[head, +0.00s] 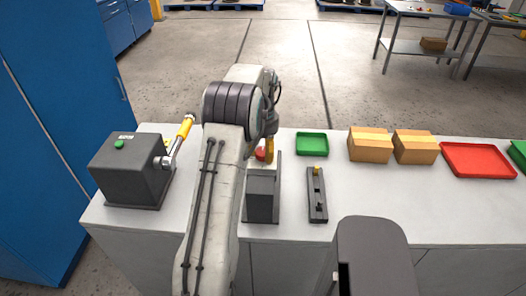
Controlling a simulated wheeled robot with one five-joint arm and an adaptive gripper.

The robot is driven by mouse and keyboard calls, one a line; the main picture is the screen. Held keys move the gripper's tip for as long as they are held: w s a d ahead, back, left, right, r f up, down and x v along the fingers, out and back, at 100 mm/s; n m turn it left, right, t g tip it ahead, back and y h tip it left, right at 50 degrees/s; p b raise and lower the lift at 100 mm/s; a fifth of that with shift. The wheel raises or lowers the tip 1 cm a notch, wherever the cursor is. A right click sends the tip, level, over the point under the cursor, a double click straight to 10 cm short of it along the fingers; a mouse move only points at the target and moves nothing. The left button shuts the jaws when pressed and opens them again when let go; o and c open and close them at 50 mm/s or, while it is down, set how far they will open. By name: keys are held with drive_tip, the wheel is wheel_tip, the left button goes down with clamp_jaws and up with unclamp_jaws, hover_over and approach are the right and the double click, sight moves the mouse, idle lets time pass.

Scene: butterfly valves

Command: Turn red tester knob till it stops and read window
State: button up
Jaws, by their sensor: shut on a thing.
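The red knob (260,154) shows only as a small patch of red at the back of a dark grey box (262,198) in the middle of the bench. My arm crosses in front and hides much of it. My gripper (266,151) points down at the knob, with an orange-yellow piece showing right beside the red. It is shut on the knob, though the contact itself is mostly hidden. No readable window shows from this side.
A larger dark box (130,168) with a green button and a yellow-handled lever (182,135) stands left. A narrow black fixture (317,195) stands close on the right. Behind it are a green tray (312,144), cardboard boxes (370,145) and a red tray (478,160).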

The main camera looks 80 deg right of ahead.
sight(263, 152)
drive_tip(key=shift+a+f, duration=0.25)
idle(0.3)
drive_tip(key=o, duration=0.9)
drive_tip(key=shift+o, duration=1.4)
drive_tip(key=shift+r, duration=0.15)
drive_tip(key=shift+r, duration=0.1)
wheel_tip(263, 152, up, 12)
